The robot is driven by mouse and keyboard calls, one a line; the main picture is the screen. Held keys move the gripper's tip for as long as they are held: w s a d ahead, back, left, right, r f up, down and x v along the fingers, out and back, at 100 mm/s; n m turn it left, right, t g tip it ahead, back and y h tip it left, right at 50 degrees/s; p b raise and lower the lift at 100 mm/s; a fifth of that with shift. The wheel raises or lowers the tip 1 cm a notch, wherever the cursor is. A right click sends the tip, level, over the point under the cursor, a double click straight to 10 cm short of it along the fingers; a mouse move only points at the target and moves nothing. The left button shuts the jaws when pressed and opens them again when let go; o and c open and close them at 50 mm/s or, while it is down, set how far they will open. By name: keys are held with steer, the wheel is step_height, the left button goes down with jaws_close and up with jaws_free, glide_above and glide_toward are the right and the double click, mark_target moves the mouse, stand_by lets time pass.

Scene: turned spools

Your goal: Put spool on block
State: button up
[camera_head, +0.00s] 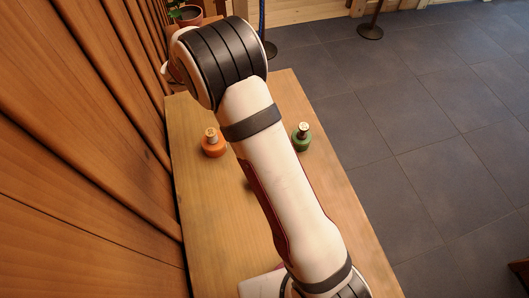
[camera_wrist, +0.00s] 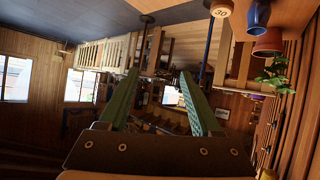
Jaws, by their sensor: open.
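An orange turned piece (camera_head: 212,147) with a pale, marked top stands upright on the wooden table, left of my arm in the head view. A green turned piece (camera_head: 302,144) with a similar pale top stands upright to the right of my arm. Both look like spools. A small dark shape (camera_head: 248,184) shows at my arm's left edge, mostly hidden; I cannot tell whether it is the block. My gripper (camera_wrist: 159,73) is open, with nothing between its green fingers in the wrist view. It is hidden in the head view and points toward the room, away from the pieces.
The wooden table (camera_head: 210,215) has clear room at its front left. A wooden plank wall (camera_head: 80,150) runs close along its left side. A potted plant (camera_head: 187,14) stands beyond the far end. Grey tiled floor (camera_head: 440,130) lies to the right.

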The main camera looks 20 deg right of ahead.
steer(key=s+d+r+m+g, duration=0.1)
steer(key=s+d+r+g, duration=0.2)
steer(key=s, duration=0.6)
steer(key=s+d+r+g, duration=0.3)
steer(key=s+d, duration=0.1)
steer(key=s, duration=0.5)
steer(key=s+a+n+g+y, duration=0.1)
steer(key=s+a+y, duration=0.2)
steer(key=s, duration=0.5)
steer(key=s+a+n+y, duration=0.1)
steer(key=s+a+y, duration=0.2)
steer(key=s, duration=0.6)
steer(key=s+a+f+n+g+y, duration=0.1)
steer(key=s+a+y, duration=0.3)
steer(key=s+a, duration=0.2)
steer(key=shift+s+g, duration=0.3)
steer(key=shift+s, duration=0.85)
steer(key=shift+f, duration=0.1)
